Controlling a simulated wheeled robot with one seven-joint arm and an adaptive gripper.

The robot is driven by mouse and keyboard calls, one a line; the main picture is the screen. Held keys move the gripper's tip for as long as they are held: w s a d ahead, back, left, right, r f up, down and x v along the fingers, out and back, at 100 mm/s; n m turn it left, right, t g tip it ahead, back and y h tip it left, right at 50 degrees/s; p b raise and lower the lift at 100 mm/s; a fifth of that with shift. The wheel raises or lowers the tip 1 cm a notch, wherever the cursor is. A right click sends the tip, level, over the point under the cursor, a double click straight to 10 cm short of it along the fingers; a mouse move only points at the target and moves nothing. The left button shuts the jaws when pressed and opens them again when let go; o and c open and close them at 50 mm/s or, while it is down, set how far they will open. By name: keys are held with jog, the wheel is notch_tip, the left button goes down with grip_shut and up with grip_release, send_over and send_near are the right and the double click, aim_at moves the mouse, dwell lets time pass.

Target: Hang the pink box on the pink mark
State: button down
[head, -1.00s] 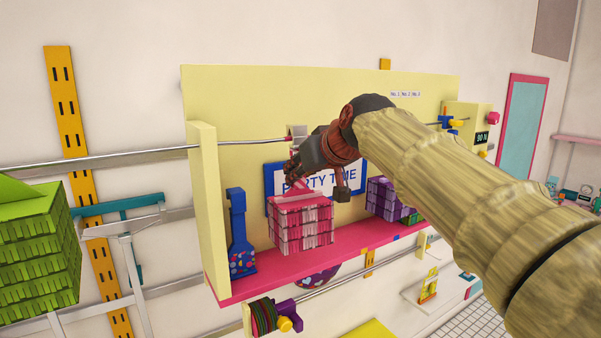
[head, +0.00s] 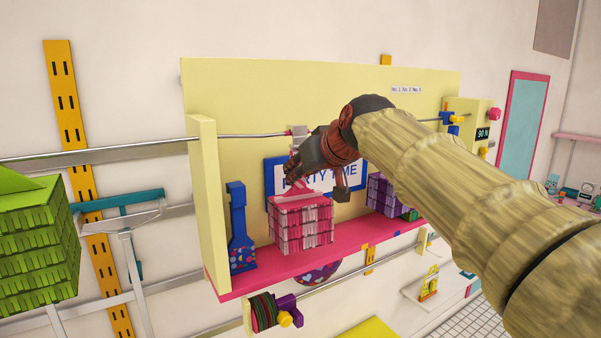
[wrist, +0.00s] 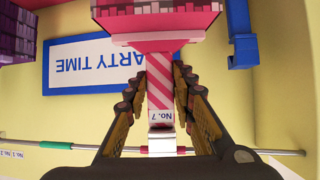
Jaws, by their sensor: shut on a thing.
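The pink box (head: 303,224), striped and checkered, hangs upright by its pink-and-white striped strap (wrist: 160,85) over the shelf. My gripper (head: 297,178) is shut on this strap, which carries a "No. 7" tag; the wrist view shows a finger on either side of it (wrist: 162,95). A silver hook piece (head: 299,131) tops the strap, level with the thin rod (head: 245,135). The pink mark (head: 288,133) on the rod is beside the hook; in the wrist view pink (wrist: 181,151) shows at the hook. Whether the hook sits over the rod or in front of it, I cannot tell.
A pink shelf (head: 345,245) runs below the box. A blue bottle-shaped thing (head: 239,225) stands left of it and a purple box (head: 382,195) right of it. A "PARTY TIME" sign (head: 345,176) is on the yellow board behind. A green box (head: 35,245) is at far left.

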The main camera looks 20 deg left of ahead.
dwell(0.4)
jog(key=c, duration=1.4)
grip_release()
